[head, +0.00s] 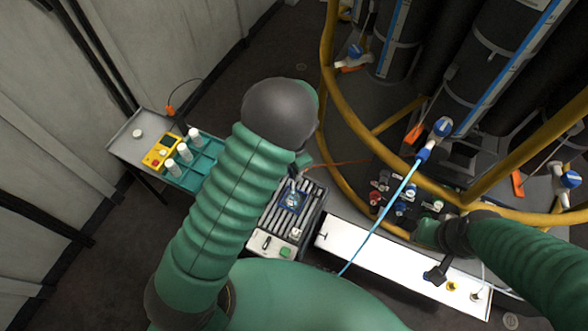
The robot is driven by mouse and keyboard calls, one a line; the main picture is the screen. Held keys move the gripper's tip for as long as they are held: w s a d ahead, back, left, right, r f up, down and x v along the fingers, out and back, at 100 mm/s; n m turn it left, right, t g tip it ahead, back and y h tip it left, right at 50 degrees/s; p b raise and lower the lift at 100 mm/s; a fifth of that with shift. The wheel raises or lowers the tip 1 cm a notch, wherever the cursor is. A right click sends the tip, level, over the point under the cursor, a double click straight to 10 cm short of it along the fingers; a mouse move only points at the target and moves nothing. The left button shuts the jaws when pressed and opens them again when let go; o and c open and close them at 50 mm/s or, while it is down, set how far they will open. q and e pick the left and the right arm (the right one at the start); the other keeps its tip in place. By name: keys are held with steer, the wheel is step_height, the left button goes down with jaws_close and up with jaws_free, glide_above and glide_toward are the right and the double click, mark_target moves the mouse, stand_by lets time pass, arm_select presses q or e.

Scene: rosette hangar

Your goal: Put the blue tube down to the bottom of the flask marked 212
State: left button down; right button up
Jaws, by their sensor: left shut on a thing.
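The blue tube (388,220) hangs from a blue-and-white valve (436,138) on the rosette. It slants down-left across a white box, and its lower end is hidden behind my green body. My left gripper (303,164) is mostly hidden by its own wrist, above the ribbed grey case. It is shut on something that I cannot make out. My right gripper (437,272) seems to be the dark shape over the white box; its jaws are too small to judge. Several white-capped containers (183,161) stand in a teal rack on the left. No number 212 is legible, so I cannot pick out that flask.
The yellow rosette frame (333,104) curves around dark cylinders at right. A yellow meter (161,152) lies on the grey side table (128,149). The ribbed case (312,206) and the white box (360,247) stand in front of me. Dark floor shows between table and rosette.

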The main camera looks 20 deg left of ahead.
arm_select(q)
steer(key=shift+f+b, duration=0.8)
steer(key=shift+f, duration=1.05)
steer(key=shift+f+b, duration=1.05)
steer(key=shift+f, duration=1.4)
steer(key=c, duration=1.1)
jaws_free()
steer(key=shift+o, duration=0.2)
steer(key=o, duration=0.5)
